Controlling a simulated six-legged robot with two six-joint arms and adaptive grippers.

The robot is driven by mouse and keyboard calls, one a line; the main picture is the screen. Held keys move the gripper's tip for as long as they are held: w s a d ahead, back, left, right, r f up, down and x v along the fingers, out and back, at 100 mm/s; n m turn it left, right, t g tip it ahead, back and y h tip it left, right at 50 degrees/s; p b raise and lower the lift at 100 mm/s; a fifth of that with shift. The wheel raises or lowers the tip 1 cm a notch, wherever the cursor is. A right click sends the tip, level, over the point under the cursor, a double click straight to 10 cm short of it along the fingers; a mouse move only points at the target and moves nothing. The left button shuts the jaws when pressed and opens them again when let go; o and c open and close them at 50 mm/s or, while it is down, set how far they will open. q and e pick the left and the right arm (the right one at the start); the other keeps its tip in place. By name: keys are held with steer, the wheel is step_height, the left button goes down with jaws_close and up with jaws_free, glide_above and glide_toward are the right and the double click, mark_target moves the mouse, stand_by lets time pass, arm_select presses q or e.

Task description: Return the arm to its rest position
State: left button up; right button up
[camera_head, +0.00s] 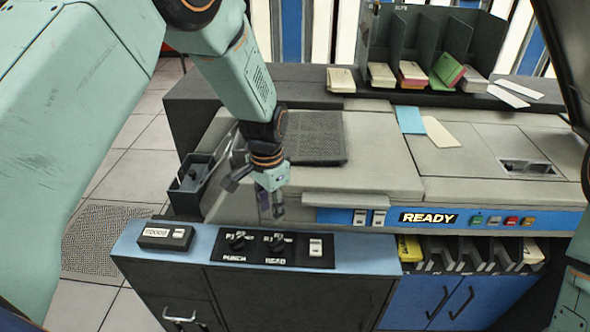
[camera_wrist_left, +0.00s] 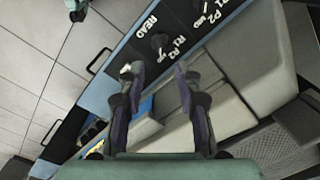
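My left arm comes in from the left in the head view. Its left gripper (camera_head: 272,207) hangs above the front edge of the machine, just behind the black control panel (camera_head: 262,246) with its PUNCH and READ knobs. In the left wrist view the two fingers of this gripper (camera_wrist_left: 158,75) stand apart with nothing between them, and the READ knob (camera_wrist_left: 159,41) shows beyond their tips. Part of my right arm shows at the right edge of the head view; its gripper cannot be made out.
The card machine (camera_head: 380,150) spreads below my arm, with a lit READY display (camera_head: 428,218). A dark card rack (camera_head: 440,45) holds several card stacks at the back. A dark bin (camera_head: 190,185) stands left of the gripper. Tiled floor (camera_head: 125,150) lies open at the left.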

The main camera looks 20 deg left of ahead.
arm_select(q)
steer(key=s+a+f+n+t+b, duration=0.1)
steer(key=s+f+n+t+b, duration=0.3)
steer(key=s+f, duration=0.6)
steer(key=s+f+n+g+b, duration=0.1)
steer(key=s+f+g+b, duration=0.1)
steer(key=s+f, duration=0.5)
steer(key=s+f+n+g+b, duration=0.1)
steer(key=s+f, duration=0.5)
steer(key=s, duration=1)
steer(key=shift+s+a+f+n+g+b, duration=0.3)
steer(key=shift+a+f+n+g+b, duration=0.15)
steer(key=shift+b, duration=0.8)
steer(key=shift+d+r, duration=0.15)
